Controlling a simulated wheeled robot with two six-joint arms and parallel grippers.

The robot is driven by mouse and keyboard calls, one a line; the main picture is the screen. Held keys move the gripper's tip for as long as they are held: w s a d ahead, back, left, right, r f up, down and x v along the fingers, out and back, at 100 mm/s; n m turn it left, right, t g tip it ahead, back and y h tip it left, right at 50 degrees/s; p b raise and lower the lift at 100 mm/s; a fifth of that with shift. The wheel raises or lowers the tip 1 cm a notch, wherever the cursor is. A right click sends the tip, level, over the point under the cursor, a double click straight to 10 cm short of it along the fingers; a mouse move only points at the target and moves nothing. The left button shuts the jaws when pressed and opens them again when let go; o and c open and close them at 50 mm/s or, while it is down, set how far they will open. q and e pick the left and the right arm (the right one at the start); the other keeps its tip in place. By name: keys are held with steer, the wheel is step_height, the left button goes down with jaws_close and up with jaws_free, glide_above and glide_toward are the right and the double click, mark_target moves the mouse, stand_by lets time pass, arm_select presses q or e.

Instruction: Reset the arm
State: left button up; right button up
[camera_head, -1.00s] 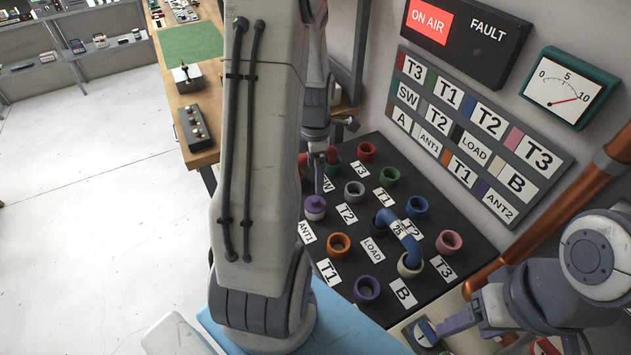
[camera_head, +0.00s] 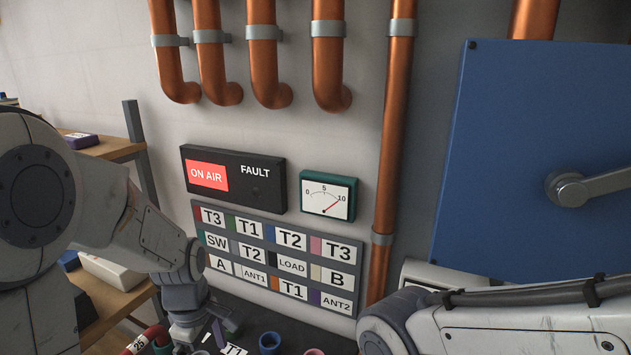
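My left arm comes in from the left, and its gripper (camera_head: 205,338) points down over the dark socket panel (camera_head: 240,312) at the bottom edge. Its fingertips are small and partly cut off, so I cannot tell whether it is open or shut. A red curved link (camera_head: 143,342) with a white number label shows just left of the gripper; I cannot tell whether they touch. A blue socket ring (camera_head: 269,342) lies to the right of the gripper. My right arm crosses the lower right, and its gripper is out of view.
The wall holds a lit ON AIR sign (camera_head: 207,176), a meter (camera_head: 327,197) and a label board (camera_head: 275,260). Copper pipes (camera_head: 393,150) run down the wall. A blue cabinet (camera_head: 530,150) with a lever handle (camera_head: 590,187) stands right. A wooden bench (camera_head: 110,300) is at left.

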arm_select(q)
steer(key=s+d+r+m, duration=0.2)
steer(key=s+d+m, duration=0.6)
steer(key=m, duration=0.3)
steer(key=s+d+r+m, duration=0.3)
steer(key=s+d+m, duration=0.4)
steer(key=m, duration=0.5)
steer(key=shift+s+d+r+h, duration=0.2)
steer(key=shift+s+d+h, duration=0.2)
steer(key=shift+s, duration=0.1)
